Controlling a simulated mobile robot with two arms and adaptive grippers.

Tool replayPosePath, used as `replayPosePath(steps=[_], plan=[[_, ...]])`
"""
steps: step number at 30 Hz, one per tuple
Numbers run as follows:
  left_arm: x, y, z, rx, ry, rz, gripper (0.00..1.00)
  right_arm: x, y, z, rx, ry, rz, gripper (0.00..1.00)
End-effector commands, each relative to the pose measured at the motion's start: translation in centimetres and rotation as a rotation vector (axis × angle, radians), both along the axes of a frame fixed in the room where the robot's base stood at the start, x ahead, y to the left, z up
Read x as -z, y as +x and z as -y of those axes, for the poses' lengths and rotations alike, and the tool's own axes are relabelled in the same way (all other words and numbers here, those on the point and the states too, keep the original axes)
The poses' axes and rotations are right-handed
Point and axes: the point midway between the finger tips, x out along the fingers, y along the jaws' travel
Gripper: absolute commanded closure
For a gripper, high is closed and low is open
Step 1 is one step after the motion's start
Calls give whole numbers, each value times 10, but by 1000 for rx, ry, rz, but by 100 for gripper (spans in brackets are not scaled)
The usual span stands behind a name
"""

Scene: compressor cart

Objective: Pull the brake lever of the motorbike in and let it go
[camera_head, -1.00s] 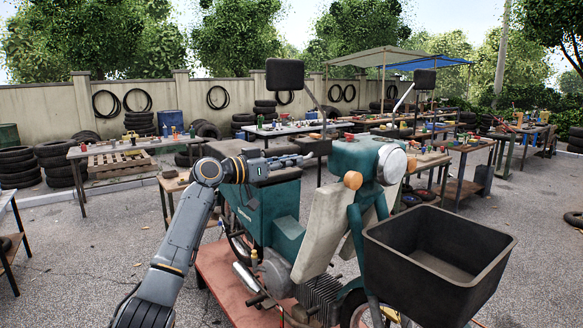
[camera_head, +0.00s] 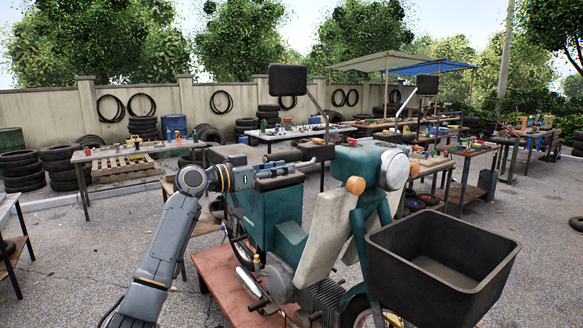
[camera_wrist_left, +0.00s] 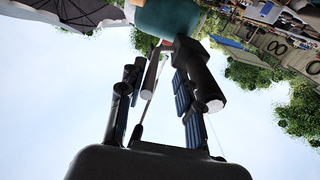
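The teal motorbike (camera_head: 372,160) stands on a red platform, its round headlamp facing right. My left gripper (camera_head: 303,170) is at the handlebar end on the left of the picture, below a mirror. In the left wrist view its two fingers (camera_wrist_left: 153,98) are apart, so it is open. The brake lever (camera_wrist_left: 150,76), a pale rod with a rounded tip, shows between the fingers. The black handlebar grip (camera_wrist_left: 203,88) lies beside it, overlapping the right-hand finger. I cannot tell whether a finger touches either one. The lever cannot be made out in the head view. My right gripper is out of view.
A black mirror (camera_head: 287,79) on a stalk rises just above my left gripper. A black basket (camera_head: 440,275) sits at the bike's front right. The red platform (camera_head: 222,270) is under the bike. Tables with tools stand behind; open pavement lies to the left.

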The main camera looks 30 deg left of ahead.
Motion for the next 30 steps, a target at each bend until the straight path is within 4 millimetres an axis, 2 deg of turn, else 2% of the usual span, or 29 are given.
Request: replayPosePath(steps=[1, 6, 12, 17, 30], plan=[[1, -12, -6, -3, 6, -2, 66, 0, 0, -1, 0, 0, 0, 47], [1, -43, -20, -2, 2, -2, 66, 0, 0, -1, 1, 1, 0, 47], [0, -67, -30, -1, 1, -1, 66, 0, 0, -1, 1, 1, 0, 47], [-1, -73, -32, 0, 2, 1, 66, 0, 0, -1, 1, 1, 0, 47], [0, -72, -32, 1, 1, 0, 66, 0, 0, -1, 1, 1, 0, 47]])
